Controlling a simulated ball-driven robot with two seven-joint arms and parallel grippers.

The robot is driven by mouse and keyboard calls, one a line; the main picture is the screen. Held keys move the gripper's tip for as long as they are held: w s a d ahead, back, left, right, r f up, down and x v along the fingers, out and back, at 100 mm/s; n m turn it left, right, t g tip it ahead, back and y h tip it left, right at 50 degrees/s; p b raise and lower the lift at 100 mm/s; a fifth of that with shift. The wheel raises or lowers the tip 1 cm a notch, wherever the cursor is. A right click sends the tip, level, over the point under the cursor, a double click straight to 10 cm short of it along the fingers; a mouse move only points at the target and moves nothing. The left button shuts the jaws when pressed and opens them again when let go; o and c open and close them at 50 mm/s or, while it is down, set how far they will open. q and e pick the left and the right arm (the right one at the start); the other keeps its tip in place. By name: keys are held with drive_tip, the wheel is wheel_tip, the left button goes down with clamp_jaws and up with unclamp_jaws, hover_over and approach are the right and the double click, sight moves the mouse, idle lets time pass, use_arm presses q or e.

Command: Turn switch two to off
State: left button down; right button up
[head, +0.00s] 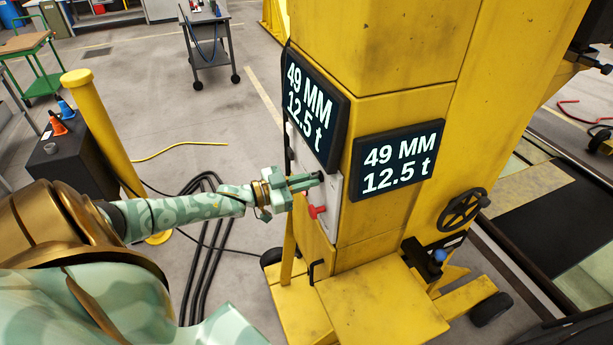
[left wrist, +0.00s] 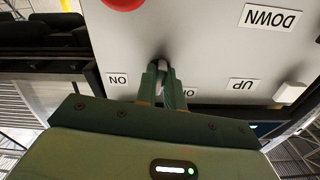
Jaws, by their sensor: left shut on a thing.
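My left gripper (head: 311,183) is at the pale control panel (head: 331,205) on the side of the yellow lifting column. In the left wrist view, the left gripper (left wrist: 161,72) is shut on a small switch, mostly hidden between its fingers. The panel shows upside down there. An ON label (left wrist: 118,79) lies beside the fingers, and another label (left wrist: 189,92) is partly covered by them. I cannot read a number on this switch. My right gripper is in neither view.
A red button (head: 317,212) sticks out just below the gripper. Two displays (head: 398,160) read 49 MM, 12.5 t. A yellow post (head: 103,130) and floor cables stand left.

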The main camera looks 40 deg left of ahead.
use_arm(q)
drive_tip(key=shift+n+p, duration=0.3)
drive_tip(key=shift+n, duration=0.7)
drive_tip(key=c, duration=1.5)
unclamp_jaws()
drive_tip(key=v, duration=1.6)
drive_tip(key=shift+s+a, duration=0.1)
drive_tip(key=shift+s, duration=0.05)
